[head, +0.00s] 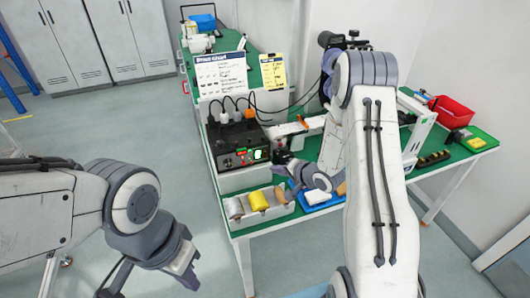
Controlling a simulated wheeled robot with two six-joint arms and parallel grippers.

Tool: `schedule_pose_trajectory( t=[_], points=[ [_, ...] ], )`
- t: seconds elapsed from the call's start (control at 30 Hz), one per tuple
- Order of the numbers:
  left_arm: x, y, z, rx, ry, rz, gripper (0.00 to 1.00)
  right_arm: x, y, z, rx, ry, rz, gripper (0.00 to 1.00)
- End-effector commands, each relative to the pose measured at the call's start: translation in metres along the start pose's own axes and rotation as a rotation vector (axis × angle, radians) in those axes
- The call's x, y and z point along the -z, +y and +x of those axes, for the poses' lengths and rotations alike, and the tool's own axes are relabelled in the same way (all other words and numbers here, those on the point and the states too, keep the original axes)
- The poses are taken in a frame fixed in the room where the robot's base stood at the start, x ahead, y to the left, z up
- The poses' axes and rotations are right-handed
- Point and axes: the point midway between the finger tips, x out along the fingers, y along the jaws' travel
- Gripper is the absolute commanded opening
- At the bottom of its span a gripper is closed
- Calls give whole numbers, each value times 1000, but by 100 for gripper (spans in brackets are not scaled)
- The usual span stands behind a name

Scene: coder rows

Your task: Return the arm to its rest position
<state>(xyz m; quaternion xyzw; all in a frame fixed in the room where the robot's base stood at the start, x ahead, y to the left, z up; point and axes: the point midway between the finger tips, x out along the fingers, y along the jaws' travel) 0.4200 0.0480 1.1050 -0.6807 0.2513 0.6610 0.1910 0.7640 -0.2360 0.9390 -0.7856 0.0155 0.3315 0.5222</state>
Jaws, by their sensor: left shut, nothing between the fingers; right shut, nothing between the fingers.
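My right arm (375,170) rises from the bottom right, bends at the top and reaches down over the green-topped bench (280,222). My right gripper (281,157) is shut and empty, beside the right side of the black device with a lit display (237,147). Its dark fingers are small in the picture, and I cannot tell if they touch the device. My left arm (135,200) comes in from the left, over the floor and clear of the bench.
A divided grey tray (233,222) holds a yellow roll (258,201) near the bench's front edge. A blue tray (317,206) is beside it. A red bin (452,112) stands at the right. Notice sheets (220,75) stand behind the device. The floor (100,120) at left is clear.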

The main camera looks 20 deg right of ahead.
Motion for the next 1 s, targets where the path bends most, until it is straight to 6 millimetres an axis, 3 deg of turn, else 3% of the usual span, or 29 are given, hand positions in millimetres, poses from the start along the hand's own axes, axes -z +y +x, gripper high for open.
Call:
schedule_pose_trajectory(
  t=[0.27, 0.43, 0.57, 0.67, 0.8, 1.0],
  points=[
    [0, 0, 0, 0, 0, 0, 0, -2, -5, 1, -14, -2, -27, 0],
    [0, 0, 0, 0, 0, 0, 0, -24, -41, -4, -138, -23, -254, 0],
    [0, 0, 0, 0, 0, 0, 0, -64, -80, -28, -288, -83, -523, 0],
    [0, 0, 0, 0, 0, 0, 0, -104, -101, -61, -390, -169, -709, 0],
    [0, 0, 0, 0, 0, 0, 0, -169, -117, -125, -483, -356, -944, 0],
    [0, 0, 0, 0, 0, 0, 0, -252, -109, -229, -499, -702, -1212, 0]
  ],
)
